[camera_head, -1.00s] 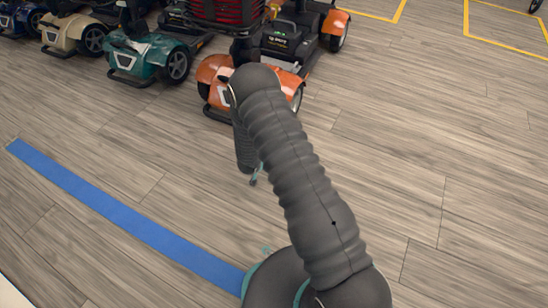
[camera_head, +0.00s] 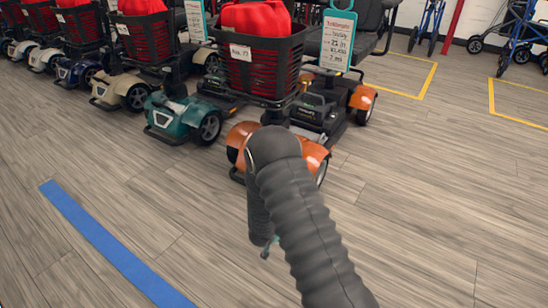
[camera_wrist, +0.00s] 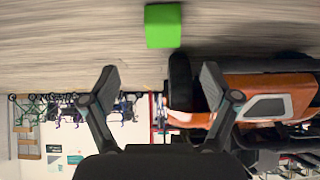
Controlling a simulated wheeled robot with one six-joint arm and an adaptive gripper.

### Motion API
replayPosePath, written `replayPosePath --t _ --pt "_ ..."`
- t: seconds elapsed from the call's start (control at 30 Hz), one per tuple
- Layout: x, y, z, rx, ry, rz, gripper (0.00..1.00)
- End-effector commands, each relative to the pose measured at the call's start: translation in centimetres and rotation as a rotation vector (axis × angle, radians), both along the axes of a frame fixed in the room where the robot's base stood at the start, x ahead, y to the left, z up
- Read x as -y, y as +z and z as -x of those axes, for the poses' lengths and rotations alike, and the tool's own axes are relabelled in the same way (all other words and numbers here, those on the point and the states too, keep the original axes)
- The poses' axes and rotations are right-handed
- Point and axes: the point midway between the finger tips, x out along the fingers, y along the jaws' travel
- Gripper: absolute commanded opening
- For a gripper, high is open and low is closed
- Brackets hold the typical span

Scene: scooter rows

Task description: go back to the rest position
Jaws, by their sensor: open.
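My gripper (camera_wrist: 160,84) is open in the wrist view, with its two dark fingers spread wide and nothing between them. The wrist view is upside down. In the head view my grey arm reaches toward the orange scooter (camera_head: 315,158), and its end hangs down in front of that scooter; the fingers are mostly hidden there. The orange scooter also shows in the wrist view (camera_wrist: 270,85), to the right of the fingers. A bright green block (camera_wrist: 163,26) shows at the top of the wrist view, apart from the fingers; I cannot see it in the head view.
A teal scooter (camera_head: 180,118) and a beige scooter (camera_head: 122,90) stand to the left in a row with others. Baskets hold red bags (camera_head: 258,17). A blue floor line (camera_head: 110,245) runs at lower left. Yellow floor markings (camera_head: 430,82) lie at upper right. The wooden floor at right is clear.

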Motion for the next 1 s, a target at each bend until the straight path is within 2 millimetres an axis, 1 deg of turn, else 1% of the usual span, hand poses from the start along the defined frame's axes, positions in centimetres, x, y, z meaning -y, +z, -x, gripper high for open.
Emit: replayPosePath --t 0.07,0.17,0.27,0.37,0.43,0.53,0.63,0.77,0.87,0.9,0.97,1.0 --pt "0.0 0.0 0.0 0.001 -0.002 -0.002 0.87" --pt "-0.5 -0.5 0.3 -0.020 -0.003 -0.030 0.87" --pt "-1.8 -1.7 1.1 -0.077 0.026 -0.091 0.87" --pt "-3.5 -3.4 3.0 -0.174 0.081 -0.161 0.87" --pt "-4.7 -4.4 4.8 -0.250 0.124 -0.208 0.87" --pt "-6.4 -4.2 6.7 -0.340 0.187 -0.271 0.87" --pt "-8.0 -2.5 8.3 -0.418 0.254 -0.330 0.87" --pt "-9.5 1.3 10.0 -0.502 0.341 -0.394 0.87" --pt "-10.1 4.9 11.4 -0.558 0.403 -0.430 0.87" --pt "-10.2 6.5 12.0 -0.578 0.428 -0.442 0.87" --pt "-10.2 9.0 12.8 -0.607 0.465 -0.455 0.87" --pt "-10.2 10.6 13.5 -0.624 0.489 -0.461 0.87"
